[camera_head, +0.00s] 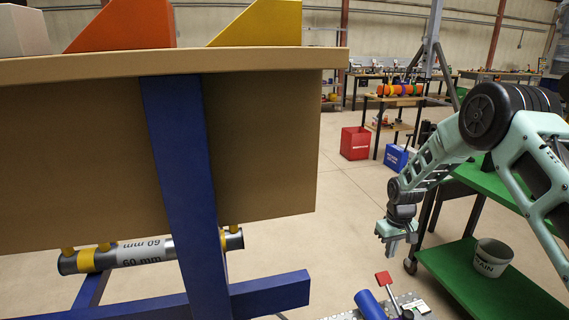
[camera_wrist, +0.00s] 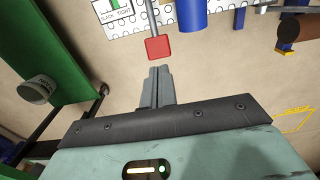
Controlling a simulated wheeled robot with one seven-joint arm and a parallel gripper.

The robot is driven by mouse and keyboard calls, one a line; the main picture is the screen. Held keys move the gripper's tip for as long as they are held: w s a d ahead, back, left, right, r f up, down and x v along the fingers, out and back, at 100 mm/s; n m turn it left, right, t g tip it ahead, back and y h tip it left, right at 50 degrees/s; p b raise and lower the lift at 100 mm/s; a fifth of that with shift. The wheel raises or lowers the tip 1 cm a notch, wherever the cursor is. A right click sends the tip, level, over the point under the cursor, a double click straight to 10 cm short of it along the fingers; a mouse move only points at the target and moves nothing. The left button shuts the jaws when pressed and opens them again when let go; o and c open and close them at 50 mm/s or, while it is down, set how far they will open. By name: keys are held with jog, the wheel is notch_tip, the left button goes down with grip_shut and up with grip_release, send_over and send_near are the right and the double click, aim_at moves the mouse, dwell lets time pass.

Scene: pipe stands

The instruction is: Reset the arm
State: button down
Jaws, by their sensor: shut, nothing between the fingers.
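My gripper (camera_head: 393,246) hangs from my raised arm at the right of the head view, pointing down in open air beside the green cart. In the wrist view my gripper (camera_wrist: 157,72) shows its two fingers closed together, with nothing between them. A red square tag or paddle on a rod (camera_wrist: 158,47) lies just beyond the fingertips in the wrist view. The same red piece (camera_head: 384,278) is below my gripper in the head view, and a gap shows between them there.
A pegboard plate (camera_head: 412,304) with a blue cylinder (camera_head: 369,305) lies below. A green cart (camera_head: 478,270) with a grey bucket (camera_head: 492,258) stands right. A blue-legged bench (camera_head: 185,170) with a 60 mm pipe (camera_head: 150,252) fills the left. Red (camera_head: 355,143) and blue (camera_head: 396,158) bins stand behind.

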jog(key=s+a+r+t, duration=0.1)
jog(key=s+a+r, duration=0.2)
jog(key=s+r, duration=1.1)
jog(key=s+r+m+t, duration=0.1)
jog(key=s+r, duration=0.2)
jog(key=s, duration=0.3)
jog(key=s+r+m, duration=0.1)
jog(key=s+r, duration=0.3)
jog(key=s, duration=0.2)
jog(key=s+a+r+n+g+p, duration=0.1)
jog(key=s+a+r+n, duration=0.1)
jog(key=s+a, duration=0.5)
jog(key=s+a+r+n+g, duration=0.1)
jog(key=s+a+n, duration=0.4)
jog(key=a, duration=0.7)
jog(key=shift+s+r+n+y+p, duration=0.3)
jog(key=shift+s+r+p, duration=0.1)
jog(key=shift+s, duration=0.8)
jog(key=shift+a, duration=0.1)
